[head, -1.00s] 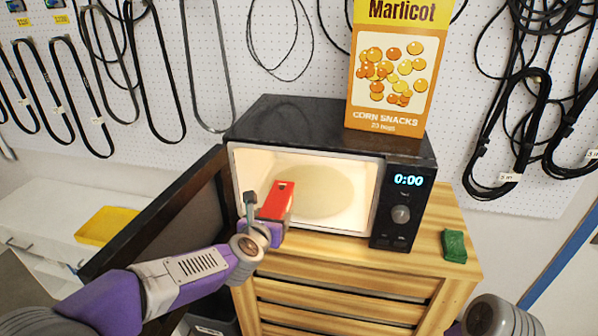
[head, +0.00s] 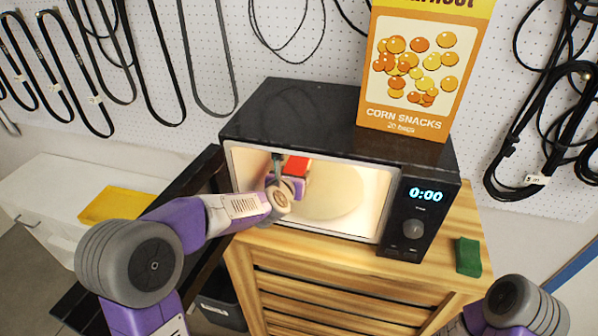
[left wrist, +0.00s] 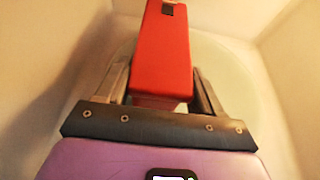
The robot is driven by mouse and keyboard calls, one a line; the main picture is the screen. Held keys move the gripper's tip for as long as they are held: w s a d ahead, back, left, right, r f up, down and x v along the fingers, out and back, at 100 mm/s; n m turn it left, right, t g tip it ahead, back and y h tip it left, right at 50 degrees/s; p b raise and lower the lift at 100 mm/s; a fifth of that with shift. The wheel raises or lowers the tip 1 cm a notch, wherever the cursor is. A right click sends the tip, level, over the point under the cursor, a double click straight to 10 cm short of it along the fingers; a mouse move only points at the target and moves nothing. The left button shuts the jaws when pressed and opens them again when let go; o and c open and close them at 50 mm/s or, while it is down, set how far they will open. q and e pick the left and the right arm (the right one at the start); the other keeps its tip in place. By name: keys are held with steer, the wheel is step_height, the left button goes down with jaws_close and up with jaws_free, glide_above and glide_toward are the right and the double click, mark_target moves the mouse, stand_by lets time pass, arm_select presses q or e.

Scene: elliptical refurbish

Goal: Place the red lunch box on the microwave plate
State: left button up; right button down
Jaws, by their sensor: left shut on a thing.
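The red lunch box (head: 296,167) is inside the lit microwave (head: 300,185), near the left part of its opening. My left gripper (head: 284,182) reaches in from the left and is shut on the box. In the left wrist view the red lunch box (left wrist: 163,55) sits between the two fingers of the left gripper (left wrist: 163,90). The pale round microwave plate (head: 335,195) shows to the right of the box, and in the left wrist view (left wrist: 222,75) it lies below the box. I cannot tell whether the box touches the plate. My right gripper is out of view.
The open microwave door (head: 190,190) stands at the left, partly behind my left arm. A corn snacks box (head: 420,75) stands on top of the microwave. A green item (head: 468,257) lies on the wooden cabinet (head: 350,275) at the right. The plate's right part is clear.

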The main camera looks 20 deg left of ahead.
arm_select(q)
steer(key=shift+w+f, duration=0.1)
steer(key=shift+f, duration=0.5)
steer(key=shift+c, duration=0.6)
steer(key=shift+v, duration=1)
steer(key=shift+w+f, duration=0.15)
steer(key=shift+w, duration=0.15)
steer(key=o, duration=1.2)
steer(key=shift+w+f, duration=0.15)
steer(key=shift+w, duration=0.05)
steer(key=shift+o, duration=1.5)
steer(key=shift+s, duration=0.3)
steer(key=shift+w, duration=0.15)
